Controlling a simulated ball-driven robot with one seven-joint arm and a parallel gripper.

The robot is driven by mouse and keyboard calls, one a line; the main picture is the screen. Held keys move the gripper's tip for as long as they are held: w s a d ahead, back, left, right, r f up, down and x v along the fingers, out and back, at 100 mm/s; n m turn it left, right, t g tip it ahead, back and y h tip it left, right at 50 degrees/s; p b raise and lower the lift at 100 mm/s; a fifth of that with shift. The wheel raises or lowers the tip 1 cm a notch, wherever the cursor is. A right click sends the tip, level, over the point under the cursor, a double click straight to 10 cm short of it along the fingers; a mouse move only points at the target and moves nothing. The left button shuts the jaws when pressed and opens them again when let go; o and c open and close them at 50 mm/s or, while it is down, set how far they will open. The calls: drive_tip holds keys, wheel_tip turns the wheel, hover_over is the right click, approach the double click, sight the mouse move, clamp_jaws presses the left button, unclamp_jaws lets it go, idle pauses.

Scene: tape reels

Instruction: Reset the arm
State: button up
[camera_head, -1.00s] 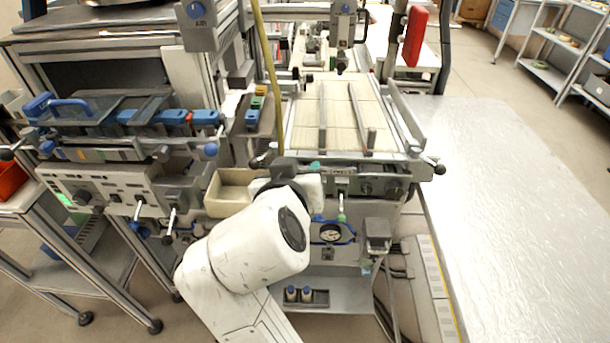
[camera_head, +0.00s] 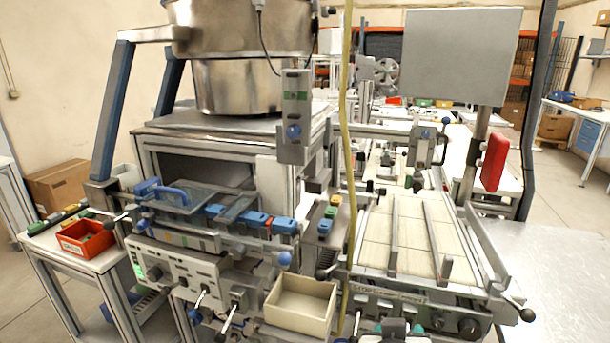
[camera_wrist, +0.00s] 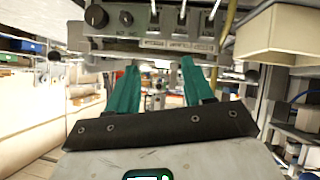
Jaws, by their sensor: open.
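My gripper (camera_wrist: 159,66) shows in the wrist view with two green fingers standing apart, and nothing is held between them. Its dark mounting bar (camera_wrist: 160,127) spans the lower part of that view. Beyond the fingers, near the top of the picture, is a grey machine panel with knobs (camera_wrist: 150,25). I cannot tell whether the fingers touch it. The white arm links are out of sight in the head view.
A cream bin (camera_head: 300,304) sits at the machine front; it also shows in the wrist view (camera_wrist: 284,35). A steel bowl (camera_head: 240,70) tops the machine. A red bin (camera_head: 86,238) stands left. A grey screen (camera_head: 460,55) and a bare metal table (camera_head: 560,260) are right.

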drive_tip(key=s+d+f+n+g+y, duration=0.1)
drive_tip(key=s+d+f+g, duration=0.2)
drive_tip(key=s+d+f, duration=0.4)
drive_tip(key=s+d+f+g+y, duration=0.1)
drive_tip(key=s+d+f+g, duration=0.25)
drive_tip(key=s+f, duration=0.5)
drive_tip(key=s+f+g+y, duration=0.2)
drive_tip(key=s+f, duration=0.5)
drive_tip(key=s, duration=0.6)
drive_tip(key=shift+s+f+n+y, duration=0.15)
drive_tip(key=shift+s+n+y, duration=0.25)
drive_tip(key=shift+y, duration=0.2)
drive_tip(key=shift+o, duration=0.4)
drive_tip(key=shift+w+g, duration=0.1)
drive_tip(key=shift+g, duration=0.15)
idle(0.6)
